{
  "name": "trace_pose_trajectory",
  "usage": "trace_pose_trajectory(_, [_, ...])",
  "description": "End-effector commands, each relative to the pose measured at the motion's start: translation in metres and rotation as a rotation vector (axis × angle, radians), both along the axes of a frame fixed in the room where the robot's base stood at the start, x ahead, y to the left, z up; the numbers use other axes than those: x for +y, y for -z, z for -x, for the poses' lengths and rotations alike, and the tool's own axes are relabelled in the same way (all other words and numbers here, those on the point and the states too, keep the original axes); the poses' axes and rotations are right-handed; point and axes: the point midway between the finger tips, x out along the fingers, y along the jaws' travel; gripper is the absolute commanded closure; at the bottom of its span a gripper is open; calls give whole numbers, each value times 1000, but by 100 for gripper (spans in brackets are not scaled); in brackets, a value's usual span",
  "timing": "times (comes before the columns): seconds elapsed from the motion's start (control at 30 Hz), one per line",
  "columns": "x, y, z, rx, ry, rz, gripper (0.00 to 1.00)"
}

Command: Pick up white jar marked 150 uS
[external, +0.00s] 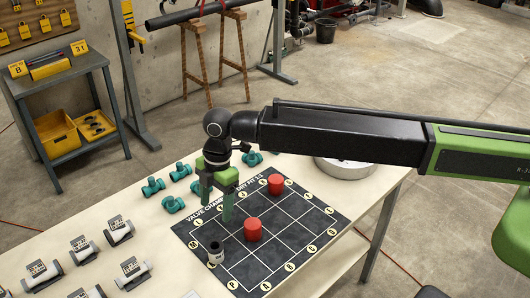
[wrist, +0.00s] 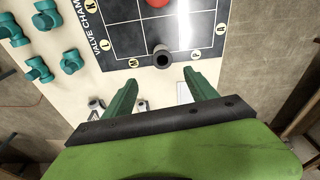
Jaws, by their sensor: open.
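A small white jar with a dark open-looking top (external: 216,257) stands upright at the near-left edge of the black grid mat (external: 283,238). Its marking is too small to read. In the wrist view, the jar (wrist: 161,58) shows its dark round top just beyond the fingertips, roughly centred between them. My gripper (external: 214,214) points down, with its two green fingers apart and nothing between them. It hangs above the mat's left side, and the jar stands nearer the camera. In the wrist view my gripper (wrist: 160,78) is also open and empty.
Two red cylinders (external: 253,229) stand on the mat. Several teal valve fittings (external: 174,204) lie on the table behind and left of it. Several white labelled cylinders on grey holders (external: 118,229) stand at the left. A round metal disc (external: 343,166) sits at the far right.

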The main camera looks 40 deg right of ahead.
Motion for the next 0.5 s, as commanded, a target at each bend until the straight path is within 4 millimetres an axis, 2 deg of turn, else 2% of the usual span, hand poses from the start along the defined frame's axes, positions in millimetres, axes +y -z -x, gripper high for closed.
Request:
trace_pose_trajectory(0.17, [0,15,-1,0,2,0,34])
trace_pose_trajectory(0.5, [9,84,0,1,4,0,34])
